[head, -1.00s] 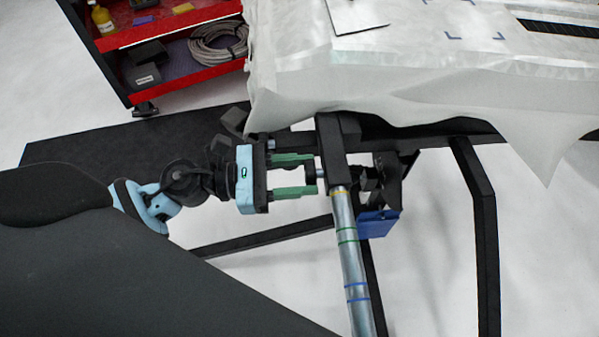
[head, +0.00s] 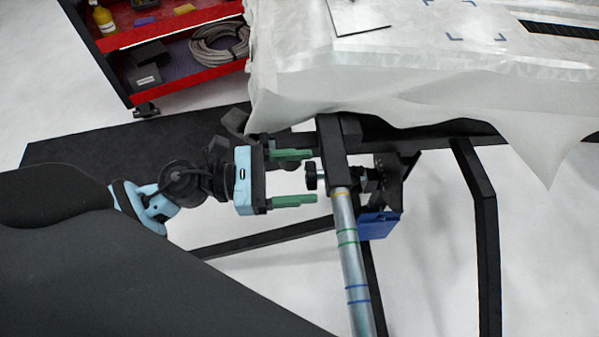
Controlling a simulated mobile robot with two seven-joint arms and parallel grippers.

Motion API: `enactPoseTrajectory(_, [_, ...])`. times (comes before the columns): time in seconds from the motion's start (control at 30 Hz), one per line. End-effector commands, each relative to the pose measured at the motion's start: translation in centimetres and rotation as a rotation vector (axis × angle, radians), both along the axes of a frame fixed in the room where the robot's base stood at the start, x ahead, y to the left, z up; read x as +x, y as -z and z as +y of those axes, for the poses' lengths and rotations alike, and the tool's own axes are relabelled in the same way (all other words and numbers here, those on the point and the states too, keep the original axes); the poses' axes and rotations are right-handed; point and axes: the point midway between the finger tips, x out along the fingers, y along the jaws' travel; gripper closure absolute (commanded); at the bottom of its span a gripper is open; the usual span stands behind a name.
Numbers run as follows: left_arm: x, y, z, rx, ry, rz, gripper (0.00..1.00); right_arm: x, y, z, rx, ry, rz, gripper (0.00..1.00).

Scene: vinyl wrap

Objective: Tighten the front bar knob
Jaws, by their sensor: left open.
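The front bar knob (head: 310,176) is small and black, on a short stem at the left side of a black square sleeve (head: 332,150). The sleeve sits at the top end of a silver bar (head: 350,250) with yellow, green and blue ring marks. My left gripper (head: 314,177) comes in from the left with a light blue body and two green fingers. It is open. One finger is above the knob and the other below it in the picture, with a gap visible on both sides. My right gripper is not in view.
A dark bracket (head: 392,178) with a blue block (head: 378,225) is right of the sleeve. A white-draped table (head: 420,85) overhangs the black frame (head: 478,230). A red-shelved cart (head: 170,92) stands at the upper left. White floor shows below.

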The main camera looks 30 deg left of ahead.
Motion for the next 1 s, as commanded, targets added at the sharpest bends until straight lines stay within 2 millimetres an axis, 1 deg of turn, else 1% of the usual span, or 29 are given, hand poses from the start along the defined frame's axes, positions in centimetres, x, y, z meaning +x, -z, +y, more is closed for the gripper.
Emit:
enactPoseTrajectory(0.3, [-2.3,0.2,3.6,0.002,-0.001,0.005,0.35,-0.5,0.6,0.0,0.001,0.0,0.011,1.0])
enactPoseTrajectory(0.5, [-3.5,0.1,5.6,0.001,0.0,0.003,0.35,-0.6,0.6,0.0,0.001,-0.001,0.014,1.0])
enactPoseTrajectory(0.67, [-3.9,0.0,6.2,0.001,0.0,0.001,0.35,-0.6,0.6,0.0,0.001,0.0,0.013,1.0])
enactPoseTrajectory(1.0, [-4.0,0.0,6.3,0.001,0.001,0.0,0.35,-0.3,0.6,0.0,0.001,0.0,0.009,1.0])
